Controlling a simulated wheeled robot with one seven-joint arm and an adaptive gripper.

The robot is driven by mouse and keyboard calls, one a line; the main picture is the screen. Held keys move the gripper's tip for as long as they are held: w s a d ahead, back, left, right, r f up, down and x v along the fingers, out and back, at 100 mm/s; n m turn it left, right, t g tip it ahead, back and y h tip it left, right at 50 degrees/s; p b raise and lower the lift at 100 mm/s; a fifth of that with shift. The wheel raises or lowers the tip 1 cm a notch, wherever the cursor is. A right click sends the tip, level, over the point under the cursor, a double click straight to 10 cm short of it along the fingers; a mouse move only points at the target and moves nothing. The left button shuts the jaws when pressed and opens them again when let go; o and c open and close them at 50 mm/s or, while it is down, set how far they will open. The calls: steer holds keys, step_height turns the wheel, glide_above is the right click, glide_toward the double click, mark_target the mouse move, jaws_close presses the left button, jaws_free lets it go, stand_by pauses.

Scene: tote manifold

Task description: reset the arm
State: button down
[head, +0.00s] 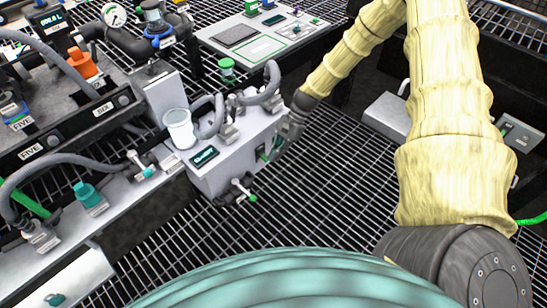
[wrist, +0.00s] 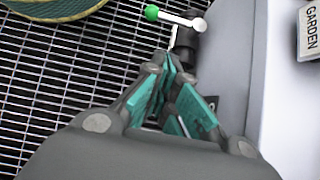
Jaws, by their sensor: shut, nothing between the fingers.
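My arm (head: 450,110) is wrapped in a pale yellow sleeve and reaches out and down to a grey box (head: 230,165). My gripper (head: 268,153) is at the right side of this box, and part of it is hard to make out in the head view. In the wrist view my gripper (wrist: 172,75) has its teal-padded fingers drawn together with nothing between them. A small valve (wrist: 185,35) with a white lever and a green ball end is just beyond the fingertips. I cannot tell whether the fingers touch the box or the valve.
A white cup (head: 180,128) and grey hoses (head: 262,88) are on the box. A GARDEN label (wrist: 312,30) is on its top. A light panel board (head: 255,40) stands behind, and a hose manifold (head: 75,170) at the left. Open metal grating (head: 330,200) lies to the right.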

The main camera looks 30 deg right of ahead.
stand_by(0.4)
steer(key=s+a+f+n+h, duration=0.3)
steer(key=s+a+f+n, duration=0.25)
steer(key=s, duration=0.55)
steer(key=s+a+f+n+h, duration=0.35)
steer(key=s+a+f, duration=0.2)
steer(key=s, duration=0.45)
steer(key=s+r+n+t+h, duration=0.1)
steer(key=s+n+t, duration=0.1)
steer(key=s+n, duration=0.6)
step_height(320, 180, up, 23)
steer(key=s+m+p, duration=0.2)
steer(key=p, duration=2.1)
steer(key=shift+a+r, duration=0.15)
steer(key=shift+a, duration=0.2)
